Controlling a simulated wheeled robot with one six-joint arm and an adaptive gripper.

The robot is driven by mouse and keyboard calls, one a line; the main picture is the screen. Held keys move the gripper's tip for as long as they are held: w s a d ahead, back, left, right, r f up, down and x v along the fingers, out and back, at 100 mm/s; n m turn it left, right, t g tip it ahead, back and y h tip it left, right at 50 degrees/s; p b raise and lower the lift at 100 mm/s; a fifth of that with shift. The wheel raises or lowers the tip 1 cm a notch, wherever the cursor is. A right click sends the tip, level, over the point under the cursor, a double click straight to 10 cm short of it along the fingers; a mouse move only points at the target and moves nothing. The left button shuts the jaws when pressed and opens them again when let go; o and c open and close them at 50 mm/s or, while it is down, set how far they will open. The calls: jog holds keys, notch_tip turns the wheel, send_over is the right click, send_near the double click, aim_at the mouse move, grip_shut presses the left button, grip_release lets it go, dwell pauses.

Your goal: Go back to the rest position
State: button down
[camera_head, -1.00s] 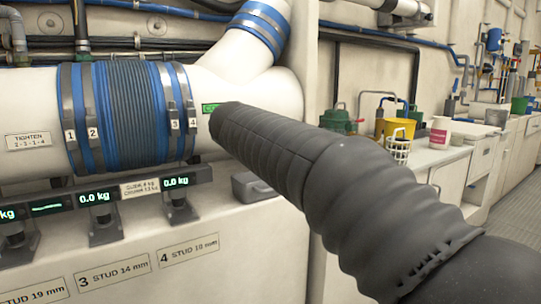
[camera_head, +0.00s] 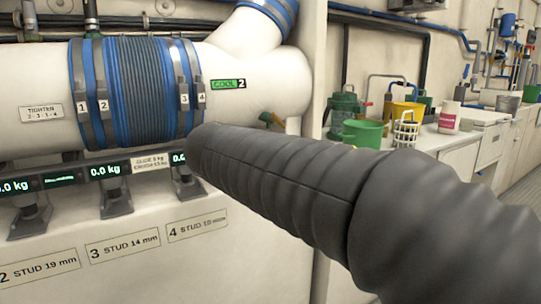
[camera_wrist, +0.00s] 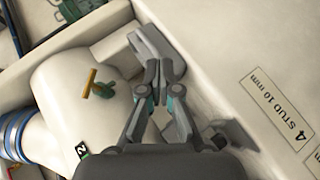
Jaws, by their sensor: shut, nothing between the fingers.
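My gripper (camera_wrist: 155,82) shows in the wrist view with its fingertips together and nothing between them. A grey block-like part (camera_wrist: 152,45) lies just past the fingertips; I cannot tell whether they touch. In the head view my dark ribbed arm reaches in from the lower right and hides my gripper. The white pipe (camera_head: 265,82) carries a blue ribbed hose (camera_head: 140,92) with grey clamps numbered 1 to 4. A green "COOL 2" label (camera_head: 228,84) is on the pipe.
Scale displays (camera_head: 105,171) reading 0.0 kg sit below the hose, above stud labels (camera_head: 122,247). A counter at right holds a green bucket (camera_head: 361,134), a yellow bucket (camera_head: 400,114) and a white-and-red cup (camera_head: 448,118). Grey floor (camera_head: 527,190) shows at far right.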

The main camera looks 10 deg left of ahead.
jog(key=s+d+f+m+g+y+p, duration=0.15)
jog(key=s+d+f+g, duration=0.35)
jog(key=s+f, duration=0.55)
jog(key=s+d+m+p, duration=0.4)
jog(key=s+d, duration=0.3)
jog(key=d, duration=0.4)
jog(key=s+d+m+g+p, duration=0.1)
jog(key=s+d+m+p, duration=0.4)
jog(key=s+d, duration=0.3)
jog(key=d+m, duration=0.1)
jog(key=d, duration=0.2)
jog(key=shift+s+d+r+g+y, duration=0.15)
jog(key=shift+s+d+g+y, duration=0.15)
jog(key=shift+d+y, duration=0.1)
jog(key=shift+a, duration=0.1)
